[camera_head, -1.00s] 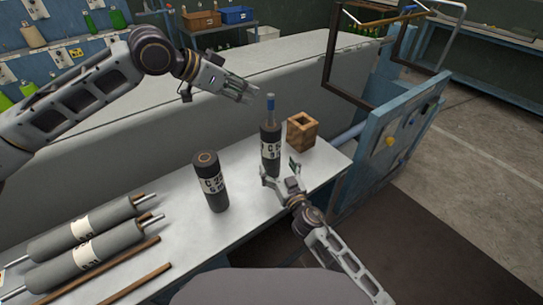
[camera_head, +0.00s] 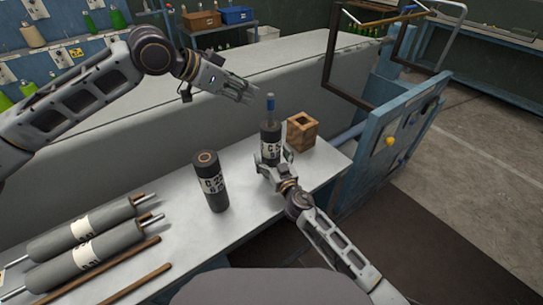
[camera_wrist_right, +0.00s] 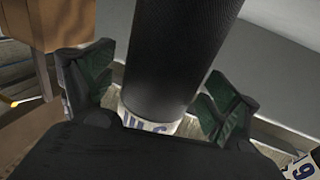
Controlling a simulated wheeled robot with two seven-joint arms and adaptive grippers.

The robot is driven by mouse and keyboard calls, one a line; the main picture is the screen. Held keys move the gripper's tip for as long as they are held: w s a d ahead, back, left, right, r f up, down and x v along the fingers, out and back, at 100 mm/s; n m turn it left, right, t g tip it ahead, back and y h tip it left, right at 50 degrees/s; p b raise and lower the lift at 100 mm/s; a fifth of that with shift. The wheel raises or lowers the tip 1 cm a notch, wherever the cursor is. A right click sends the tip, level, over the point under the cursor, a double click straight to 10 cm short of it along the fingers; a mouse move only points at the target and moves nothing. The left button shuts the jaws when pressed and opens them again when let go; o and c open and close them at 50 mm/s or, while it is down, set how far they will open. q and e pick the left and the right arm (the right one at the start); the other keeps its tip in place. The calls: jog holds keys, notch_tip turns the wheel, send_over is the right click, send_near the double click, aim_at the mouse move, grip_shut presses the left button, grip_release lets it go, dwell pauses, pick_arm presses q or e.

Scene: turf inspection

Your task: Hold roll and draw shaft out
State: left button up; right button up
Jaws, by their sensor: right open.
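A dark roll (camera_head: 270,133) with a white lettered label stands upright on the grey table. A shaft with a blue end (camera_head: 270,104) sticks up from its top. My right gripper (camera_head: 272,160) is open, low at the roll's near side. In the right wrist view the roll (camera_wrist_right: 178,60) stands between the two spread fingers (camera_wrist_right: 155,92), with a gap visible beside it. My left gripper (camera_head: 250,92) is in the air, up and left of the shaft, apart from it; its finger opening is too small to tell.
A second upright roll (camera_head: 210,182) stands to the left. A wooden box with a square hole (camera_head: 302,132) is just right of the roll. Two rolls with shafts (camera_head: 80,258) and brown rods (camera_head: 135,285) lie at the left. A blue panel (camera_head: 400,135) stands at the right.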

jog(key=shift+c, duration=0.4)
jog(key=c, duration=1.4)
pick_arm(q)
jog(key=shift+o, duration=0.9)
pick_arm(e)
jog(key=shift+c, duration=0.7)
pick_arm(q)
jog(key=shift+r, duration=0.1)
